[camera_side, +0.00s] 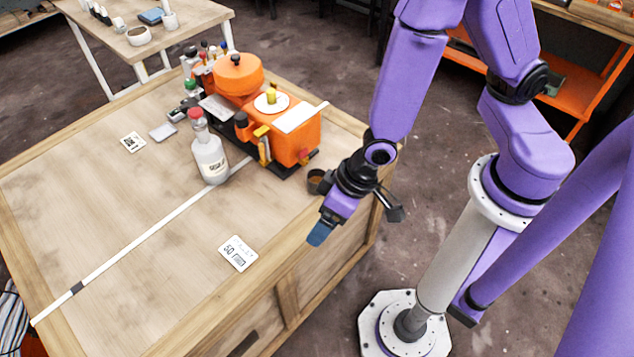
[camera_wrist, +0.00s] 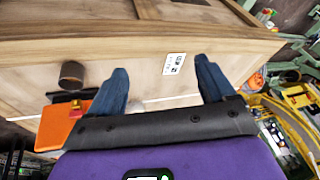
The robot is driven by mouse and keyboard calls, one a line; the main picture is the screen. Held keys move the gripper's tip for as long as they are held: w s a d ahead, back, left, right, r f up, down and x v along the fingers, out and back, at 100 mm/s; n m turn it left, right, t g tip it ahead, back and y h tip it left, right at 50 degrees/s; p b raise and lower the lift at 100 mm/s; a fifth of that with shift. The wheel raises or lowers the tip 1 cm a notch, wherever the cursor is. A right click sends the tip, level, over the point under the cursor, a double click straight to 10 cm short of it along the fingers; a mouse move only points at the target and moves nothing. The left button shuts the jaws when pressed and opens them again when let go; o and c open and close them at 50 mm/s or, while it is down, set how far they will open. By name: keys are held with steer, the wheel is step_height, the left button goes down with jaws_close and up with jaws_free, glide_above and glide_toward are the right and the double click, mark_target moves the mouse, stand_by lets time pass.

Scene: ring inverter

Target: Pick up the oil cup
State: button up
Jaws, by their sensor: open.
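A small dark round cup (camera_side: 318,181), which I take to be the oil cup, stands on the wooden table near its right edge, close to the orange machine's front corner. It also shows in the wrist view (camera_wrist: 72,74), left of my fingers. My gripper (camera_side: 320,234) hangs near the table's right edge, in front of the cup in the side view and apart from it. In the wrist view my two blue fingers (camera_wrist: 162,82) are spread wide with nothing between them. The wrist partly overlaps the cup's right side in the side view.
The orange machine (camera_side: 290,140) stands behind the cup. A white bottle with a red cap (camera_side: 209,152) stands left of it. A printed card (camera_side: 238,253) lies on the table (camera_side: 110,220), and a white strip (camera_side: 140,239) crosses it. The front of the tabletop is mostly clear.

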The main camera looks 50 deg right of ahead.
step_height(320, 180, down, 5)
steer(key=w+d+m+t, duration=0.1)
steer(key=w+m+t, duration=0.1)
steer(key=w, duration=0.1)
steer(key=m+t+h, duration=0.2)
steer(key=t+h, duration=0.1)
steer(key=t, duration=0.5)
glide_toward(317, 180)
steer(key=a, duration=0.3)
steer(key=shift+w+r, duration=0.2)
steer(key=shift+r, duration=0.2)
steer(key=shift+w+d+t, duration=0.15)
steer(key=shift+d+t, duration=0.15)
steer(key=shift+d, duration=0.2)
steer(key=shift+x, duration=3.65)
steer(key=shift+d+r, duration=0.1)
steer(key=c, duration=1.2)
steer(key=shift+r, duration=0.15)
